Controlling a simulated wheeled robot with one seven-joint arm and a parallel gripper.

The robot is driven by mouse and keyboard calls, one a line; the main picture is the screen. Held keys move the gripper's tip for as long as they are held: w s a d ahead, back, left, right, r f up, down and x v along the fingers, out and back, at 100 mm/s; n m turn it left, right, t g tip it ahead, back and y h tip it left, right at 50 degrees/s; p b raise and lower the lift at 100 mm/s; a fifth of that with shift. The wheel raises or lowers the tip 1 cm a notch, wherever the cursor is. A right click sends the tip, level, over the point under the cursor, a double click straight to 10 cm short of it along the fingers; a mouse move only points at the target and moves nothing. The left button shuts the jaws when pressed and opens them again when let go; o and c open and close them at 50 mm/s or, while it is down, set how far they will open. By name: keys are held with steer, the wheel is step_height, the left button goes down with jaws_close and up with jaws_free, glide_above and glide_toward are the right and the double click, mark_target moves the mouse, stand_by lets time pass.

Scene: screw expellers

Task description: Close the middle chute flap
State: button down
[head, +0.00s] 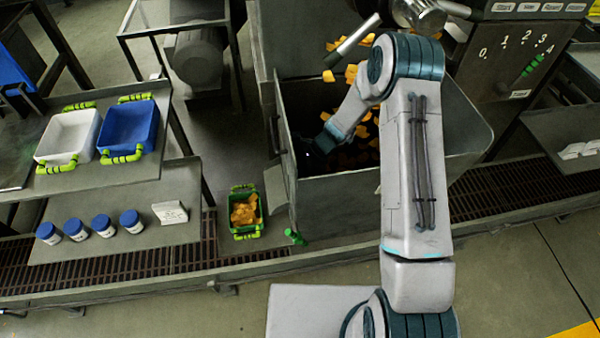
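The middle machine has a large grey hopper (440,160) holding orange-yellow chunks. On its left side a narrow upright grey panel (283,120) with a small handle stands along the opening. Below it a slanted grey plate (279,188) sits above a green crate (246,228). I cannot tell for certain which of these is the chute flap, or how far it is open. My arm bends over the hopper, and my gripper (308,152) is down by the hopper's left wall, close to the upright panel. Its fingers are dark and mostly hidden, so contact is unclear.
The green crate holds yellow chunks. A green knob (295,237) sits low at the hopper's front left corner. White (68,136) and blue (127,128) crates and several blue-lidded jars (102,223) stand on tables at left. A lever and dial panel (520,50) are at upper right.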

steer(key=shift+s+a+r, duration=0.15)
steer(key=shift+a+r, duration=0.05)
steer(key=shift+a, duration=0.3)
steer(key=w+d, duration=0.1)
steer(key=d, duration=0.3)
steer(key=s+d+r+n+h+b, duration=0.1)
steer(key=d+r, duration=0.2)
steer(key=r, duration=0.5)
steer(key=s+d+r+n, duration=0.1)
steer(key=d+r+n, duration=0.1)
steer(key=r, duration=0.6)
steer(key=s+d+r+n+t+h, duration=0.1)
steer(key=s+d+r+n+h, duration=0.1)
steer(key=s, duration=0.5)
steer(key=s+d+r+n+t+h, duration=0.1)
steer(key=s+d+r+n+t, duration=0.1)
steer(key=s+d+r+n, duration=0.2)
steer(key=s+d+r+n+t+h, duration=0.1)
steer(key=s+d+r+n, duration=0.3)
steer(key=s, duration=0.7)
step_height(320, 180, up, 4)
steer(key=n+h, duration=0.1)
steer(key=n, duration=0.1)
steer(key=shift+s+n+h, duration=0.25)
steer(key=shift+n+h, duration=0.05)
